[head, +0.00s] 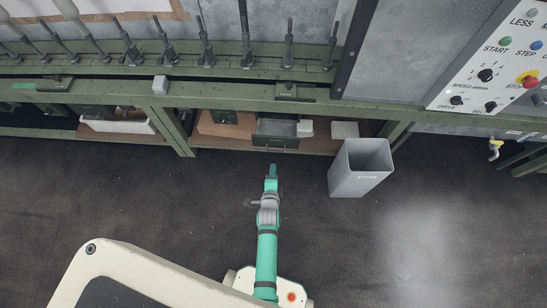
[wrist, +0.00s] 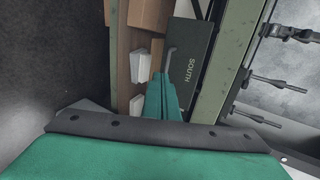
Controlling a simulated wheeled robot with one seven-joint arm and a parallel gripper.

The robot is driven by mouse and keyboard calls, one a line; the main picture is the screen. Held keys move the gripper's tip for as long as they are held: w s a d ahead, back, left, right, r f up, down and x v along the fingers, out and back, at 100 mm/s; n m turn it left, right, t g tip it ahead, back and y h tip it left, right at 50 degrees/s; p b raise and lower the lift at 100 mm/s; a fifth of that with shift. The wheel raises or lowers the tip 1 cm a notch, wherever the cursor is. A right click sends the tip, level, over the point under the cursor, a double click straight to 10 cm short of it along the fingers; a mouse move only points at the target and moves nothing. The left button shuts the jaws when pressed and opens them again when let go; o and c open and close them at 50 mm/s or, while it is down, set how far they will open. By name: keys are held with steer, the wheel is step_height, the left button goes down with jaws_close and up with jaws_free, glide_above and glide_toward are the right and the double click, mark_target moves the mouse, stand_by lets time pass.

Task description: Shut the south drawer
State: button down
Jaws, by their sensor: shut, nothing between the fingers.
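The south drawer (head: 277,142) sits on the low shelf under the green bench in the head view. It stands partly open, with its grey inside showing from above. In the wrist view its dark green front (wrist: 194,62) carries the word SOUTH and a grey bar handle (wrist: 171,60). My gripper (head: 272,168) is low over the floor, just in front of the drawer. In the wrist view its green fingers (wrist: 163,80) are together and empty, near the handle. I cannot tell whether they touch it.
A grey bin (head: 360,168) stands on the floor to the right of the drawer. White blocks (head: 344,130) and a brown box (head: 212,125) are on the shelf beside it. A green bench leg (head: 176,132) is to the left. The floor in front is clear.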

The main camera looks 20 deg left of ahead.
steer(key=r+x, duration=0.1)
steer(key=x, duration=0.6)
steer(key=shift+w, duration=0.3)
steer(key=shift+w+d, duration=0.1)
steer(key=shift+d, duration=0.05)
